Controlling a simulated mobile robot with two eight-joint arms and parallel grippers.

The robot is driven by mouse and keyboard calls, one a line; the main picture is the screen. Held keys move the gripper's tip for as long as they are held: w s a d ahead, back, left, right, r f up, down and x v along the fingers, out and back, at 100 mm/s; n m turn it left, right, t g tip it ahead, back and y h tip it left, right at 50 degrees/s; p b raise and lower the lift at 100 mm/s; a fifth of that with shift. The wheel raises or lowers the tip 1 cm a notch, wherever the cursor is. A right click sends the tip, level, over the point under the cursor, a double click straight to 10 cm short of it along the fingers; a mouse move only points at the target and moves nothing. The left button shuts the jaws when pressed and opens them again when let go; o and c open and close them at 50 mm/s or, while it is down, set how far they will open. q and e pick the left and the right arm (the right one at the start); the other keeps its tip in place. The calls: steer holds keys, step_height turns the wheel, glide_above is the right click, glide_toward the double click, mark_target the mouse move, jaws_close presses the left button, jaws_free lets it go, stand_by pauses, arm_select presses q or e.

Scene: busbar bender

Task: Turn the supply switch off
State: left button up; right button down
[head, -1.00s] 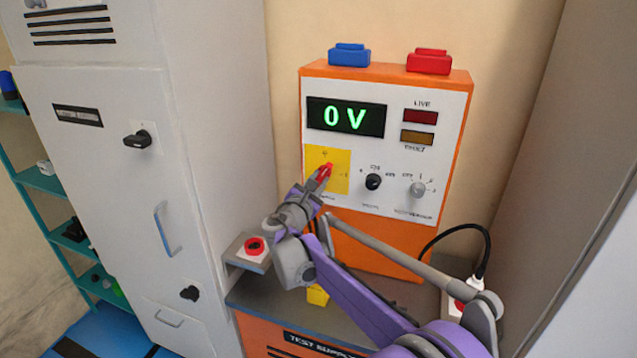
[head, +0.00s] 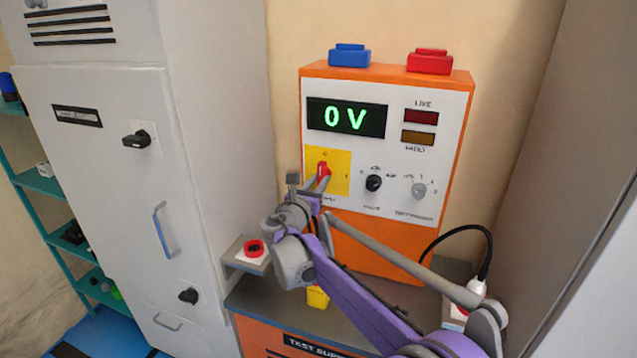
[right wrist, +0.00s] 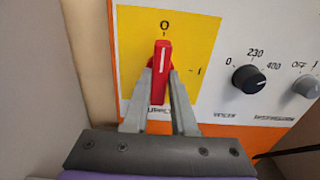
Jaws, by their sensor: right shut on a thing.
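The supply switch (head: 322,169) is a red rotary handle on a yellow plate (head: 342,160) at the left of the orange test supply's white panel (head: 440,150). In the right wrist view the red handle (right wrist: 160,70) stands upright, its white line pointing to the 0 mark. My right gripper (head: 320,183) is shut on the handle, with a finger (right wrist: 158,88) on either side of its lower part. The display (head: 346,118) reads 0 V in green. The LIVE lamp (head: 421,117) looks dark red. My left gripper is in neither view.
A black knob (head: 373,183) and a grey knob (head: 419,190) sit right of the switch. A grey cabinet (head: 110,200) stands close on the left, with a red button box (head: 254,250) on its side. A black cable (head: 470,228) hangs at right.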

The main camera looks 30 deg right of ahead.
stand_by(0.3)
steer(key=c, duration=0.7)
jaws_free()
steer(key=shift+a, duration=0.1)
steer(key=b+v, duration=0.1)
steer(key=v, duration=0.9)
steer(key=shift+s+a, duration=0.2)
steer(key=shift+s, duration=0.15)
